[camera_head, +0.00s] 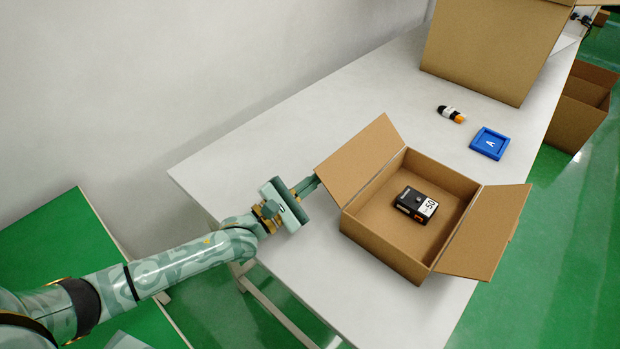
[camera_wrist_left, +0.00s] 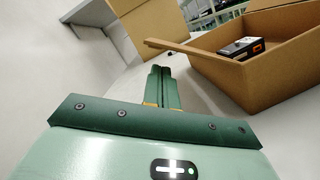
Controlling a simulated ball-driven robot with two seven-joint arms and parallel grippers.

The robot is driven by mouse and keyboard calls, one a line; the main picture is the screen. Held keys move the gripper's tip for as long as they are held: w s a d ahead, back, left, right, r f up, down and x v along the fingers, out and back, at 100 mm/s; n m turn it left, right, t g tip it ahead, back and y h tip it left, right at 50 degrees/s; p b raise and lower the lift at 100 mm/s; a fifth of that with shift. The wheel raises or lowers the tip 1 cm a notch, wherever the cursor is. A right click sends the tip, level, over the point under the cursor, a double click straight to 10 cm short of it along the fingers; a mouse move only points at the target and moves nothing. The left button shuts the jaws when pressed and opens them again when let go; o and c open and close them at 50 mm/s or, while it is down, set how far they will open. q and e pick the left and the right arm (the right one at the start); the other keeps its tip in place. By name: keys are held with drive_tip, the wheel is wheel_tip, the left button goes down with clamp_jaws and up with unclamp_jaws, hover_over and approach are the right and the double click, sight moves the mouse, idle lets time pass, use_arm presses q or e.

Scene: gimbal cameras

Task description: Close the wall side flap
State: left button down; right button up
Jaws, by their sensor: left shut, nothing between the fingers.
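An open cardboard box (camera_head: 381,243) stands on the white table. Its wall side flap (camera_head: 362,158) leans outward to the upper left, and the opposite flap (camera_head: 484,234) leans outward to the right. A black device (camera_head: 411,204) with a white label lies inside the box. My left gripper (camera_head: 315,181) is shut and empty, with its fingertips by the lower left end of the wall side flap; whether they touch cannot be told. In the left wrist view the shut fingers (camera_wrist_left: 162,85) point toward the flap (camera_wrist_left: 195,49), seen nearly edge-on. My right gripper is not in view.
A blue tray (camera_head: 490,143) and a small white, black and orange object (camera_head: 451,114) lie beyond the box. A large cardboard box (camera_head: 490,45) stands at the back of the table (camera_head: 300,128). The wall (camera_head: 200,60) runs along the left. Table space around my gripper is clear.

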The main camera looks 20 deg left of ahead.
sight(336, 162)
use_arm(q)
drive_tip(key=b+x, duration=0.1)
drive_tip(key=x, duration=0.4)
drive_tip(key=shift+w+d+f, duration=0.1)
drive_tip(key=shift+w+d, duration=0.1)
drive_tip(key=shift+w, duration=0.15)
drive_tip(key=shift+w+d, duration=0.3)
drive_tip(key=shift+w, duration=0.15)
drive_tip(key=shift+r, duration=0.3)
drive_tip(key=shift+s+r+m+p, duration=0.1)
drive_tip(key=shift+r+m+p, duration=0.05)
drive_tip(key=shift+m+p, duration=0.3)
